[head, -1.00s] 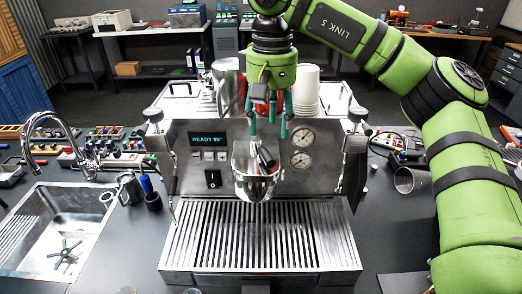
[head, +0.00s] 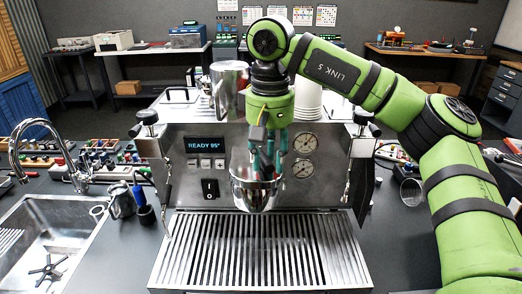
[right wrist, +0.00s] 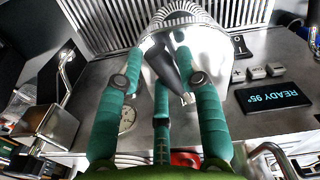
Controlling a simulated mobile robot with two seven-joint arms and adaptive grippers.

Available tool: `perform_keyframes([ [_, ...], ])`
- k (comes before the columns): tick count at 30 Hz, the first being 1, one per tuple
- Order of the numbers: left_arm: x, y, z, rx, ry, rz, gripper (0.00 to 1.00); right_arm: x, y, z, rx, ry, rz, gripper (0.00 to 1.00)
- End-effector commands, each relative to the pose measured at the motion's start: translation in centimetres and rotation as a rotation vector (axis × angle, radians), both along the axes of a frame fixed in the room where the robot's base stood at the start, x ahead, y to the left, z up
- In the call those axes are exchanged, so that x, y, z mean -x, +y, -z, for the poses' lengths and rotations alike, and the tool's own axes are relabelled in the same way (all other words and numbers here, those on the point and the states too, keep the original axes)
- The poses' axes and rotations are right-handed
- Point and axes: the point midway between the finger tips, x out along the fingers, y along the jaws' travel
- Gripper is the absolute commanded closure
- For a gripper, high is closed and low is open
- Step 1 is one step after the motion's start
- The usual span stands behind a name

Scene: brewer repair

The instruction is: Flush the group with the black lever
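The espresso machine (head: 190,140) stands mid-counter, its display reading READY 95°. The chrome group (head: 255,192) is at the centre of its front; it also shows in the right wrist view (right wrist: 208,45). The black lever (right wrist: 165,62) with a silver tip shows against the group in the right wrist view; in the head view the fingers mostly hide it. My right gripper (head: 268,160) points down at the group. Its teal fingers (right wrist: 162,65) are spread, on both sides of the lever; whether they touch it I cannot tell. My left gripper is not in view.
The slatted drip tray (head: 260,250) lies below the group. Two gauges (head: 304,155) and a black switch (head: 210,188) flank it. A steel pitcher (head: 229,85) stands on top, with stacked cups (head: 308,98). A sink (head: 50,245) and small jug (head: 121,200) are at left.

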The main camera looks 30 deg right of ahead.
Motion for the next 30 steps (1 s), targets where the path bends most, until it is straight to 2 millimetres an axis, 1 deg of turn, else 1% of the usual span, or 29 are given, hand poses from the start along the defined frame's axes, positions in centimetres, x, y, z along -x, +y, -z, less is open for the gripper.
perform_keyframes([
  [5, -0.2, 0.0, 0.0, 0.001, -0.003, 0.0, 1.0, 0.0, 0.0, 0.0, -0.001, 0.001, -0.001, 0.71],
  [8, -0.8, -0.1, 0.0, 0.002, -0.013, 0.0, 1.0, 0.0, 0.2, 0.0, -0.001, 0.001, 0.01, 0.71],
  [30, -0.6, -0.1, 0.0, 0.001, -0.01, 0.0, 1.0, -0.9, 3.4, 0.1, -0.002, 0.003, 0.433, 0.71],
])
